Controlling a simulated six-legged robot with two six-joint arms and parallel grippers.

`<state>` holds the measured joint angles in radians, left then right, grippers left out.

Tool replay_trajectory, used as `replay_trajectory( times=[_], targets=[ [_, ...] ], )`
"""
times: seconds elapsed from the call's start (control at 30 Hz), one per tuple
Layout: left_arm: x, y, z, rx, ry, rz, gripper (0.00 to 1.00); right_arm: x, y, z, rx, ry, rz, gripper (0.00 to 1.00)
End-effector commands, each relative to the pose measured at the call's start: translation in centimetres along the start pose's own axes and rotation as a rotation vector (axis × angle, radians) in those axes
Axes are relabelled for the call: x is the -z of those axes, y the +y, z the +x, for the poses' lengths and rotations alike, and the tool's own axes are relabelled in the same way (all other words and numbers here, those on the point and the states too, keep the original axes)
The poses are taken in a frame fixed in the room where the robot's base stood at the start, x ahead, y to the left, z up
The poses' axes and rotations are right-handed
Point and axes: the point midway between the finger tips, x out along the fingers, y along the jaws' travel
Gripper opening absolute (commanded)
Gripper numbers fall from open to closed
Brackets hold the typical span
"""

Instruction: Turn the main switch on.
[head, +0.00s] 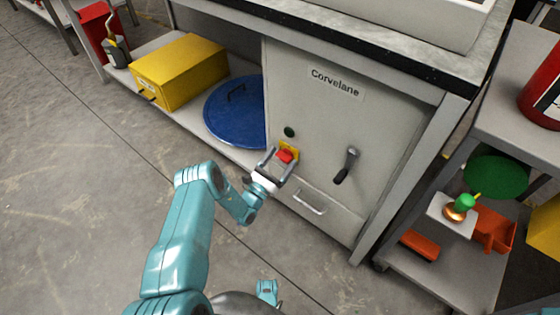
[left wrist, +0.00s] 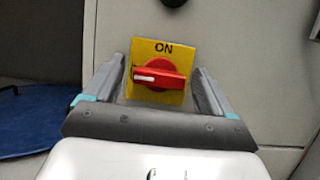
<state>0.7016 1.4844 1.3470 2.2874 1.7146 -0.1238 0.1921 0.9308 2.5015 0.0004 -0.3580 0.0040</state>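The main switch is a red rotary knob (head: 285,156) on a yellow plate, on the front of a grey cabinet (head: 325,125) marked "Corvelane". In the left wrist view the red knob (left wrist: 163,74) has its handle lying about level, with a white mark at its left end. The word "ON" is at the top of the yellow plate (left wrist: 176,49). My left gripper (head: 282,161) is open, facing the switch, one finger on each side of the knob. Gaps show between the fingers and the knob.
A black-handled lever (head: 346,166) is right of the switch and a dark green button (head: 289,132) is above it. A metal pull handle (head: 309,203) is below. A blue lid (head: 232,115) and yellow box (head: 180,72) are left. A cart (head: 440,275) stands right.

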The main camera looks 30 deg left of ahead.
Motion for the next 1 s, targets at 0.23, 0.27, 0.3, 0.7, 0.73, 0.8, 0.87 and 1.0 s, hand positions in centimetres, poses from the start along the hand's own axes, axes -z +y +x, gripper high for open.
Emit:
replay_trajectory(
  times=[0.23,0.27,0.3,0.7,0.73,0.8,0.87,1.0],
  targets=[
    [0.01,0.0,-0.04,0.0,0.0,0.0,0.29,-0.01,-0.01,0.01,0.0,0.0,0.0,0.43],
    [0.01,0.0,-0.04,0.0,0.0,0.001,0.29,-0.01,-0.01,0.01,0.0,0.0,-0.001,0.43],
    [0.01,0.0,-0.04,0.001,0.0,0.002,0.29,-0.02,0.0,0.02,0.0,0.0,-0.001,0.43],
    [0.08,0.08,-0.04,0.058,0.0,0.138,0.29,0.09,0.25,0.51,0.0,0.002,0.002,0.43],
    [0.08,0.1,-0.04,0.066,0.0,0.159,0.29,0.11,0.28,0.57,0.0,0.003,0.003,0.43],
    [0.06,0.12,-0.05,0.088,-0.001,0.213,0.29,0.15,0.35,0.71,0.0,0.004,0.004,0.43],
    [0.06,0.12,-0.06,0.11,0.0,0.263,0.29,0.19,0.41,0.81,-0.001,0.005,0.005,0.43],
    [-0.03,0.15,0.0,0.161,-0.001,0.388,0.29,0.25,0.51,0.97,-0.001,0.006,0.006,0.43]
  ],
)
